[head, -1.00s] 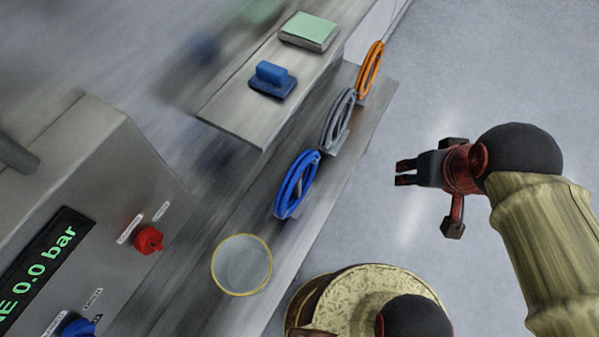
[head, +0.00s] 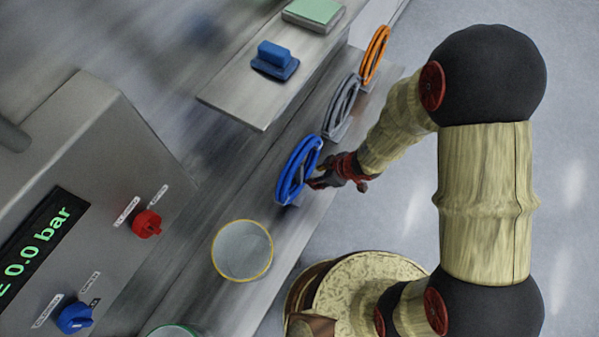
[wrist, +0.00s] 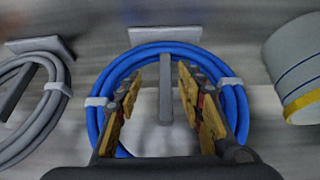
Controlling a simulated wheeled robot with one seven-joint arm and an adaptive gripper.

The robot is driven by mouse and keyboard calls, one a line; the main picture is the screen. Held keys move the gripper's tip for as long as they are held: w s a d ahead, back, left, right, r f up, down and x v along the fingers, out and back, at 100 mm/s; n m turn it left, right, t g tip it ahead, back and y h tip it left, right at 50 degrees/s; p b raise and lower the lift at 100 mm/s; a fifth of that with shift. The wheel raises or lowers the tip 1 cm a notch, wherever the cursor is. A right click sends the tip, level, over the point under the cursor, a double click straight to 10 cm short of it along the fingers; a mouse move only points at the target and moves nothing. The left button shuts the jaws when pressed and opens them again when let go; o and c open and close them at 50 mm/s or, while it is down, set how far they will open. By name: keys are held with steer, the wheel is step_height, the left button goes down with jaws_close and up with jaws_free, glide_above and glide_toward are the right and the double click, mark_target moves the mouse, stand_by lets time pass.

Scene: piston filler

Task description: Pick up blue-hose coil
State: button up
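The blue-hose coil (head: 297,170) stands upright on its holder on the grey bench ledge, between the grey coil and the clear cup. In the wrist view the blue coil (wrist: 170,50) forms a ring with white ties on its left and right sides. My gripper (head: 318,177) is at the coil's right side in the head view. In the wrist view my gripper (wrist: 163,85) is open, its two yellow-padded fingers spread in front of the ring's middle, with the grey holder post (wrist: 165,92) showing between them. I cannot tell whether the fingers touch the hose.
A grey hose coil (head: 342,107) and an orange coil (head: 375,55) stand further along the ledge. A clear yellow-rimmed cup (head: 242,250) stands on the near side. A raised shelf (head: 240,107) holds a blue block (head: 274,60) and a green pad (head: 313,13).

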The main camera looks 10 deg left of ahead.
mark_target(302, 174)
steer(key=shift+y, duration=0.5)
steer(key=a+f+b, duration=0.1)
steer(key=a+f, duration=0.1)
steer(key=w+a+f+b, duration=0.1)
steer(key=a+b, duration=0.1)
steer(key=w+a+f+b, duration=0.1)
steer(key=a+f, duration=0.1)
steer(key=shift+f+b, duration=0.3)
steer(key=shift+r, duration=0.1)
steer(key=shift+c, duration=0.5)
jaws_close()
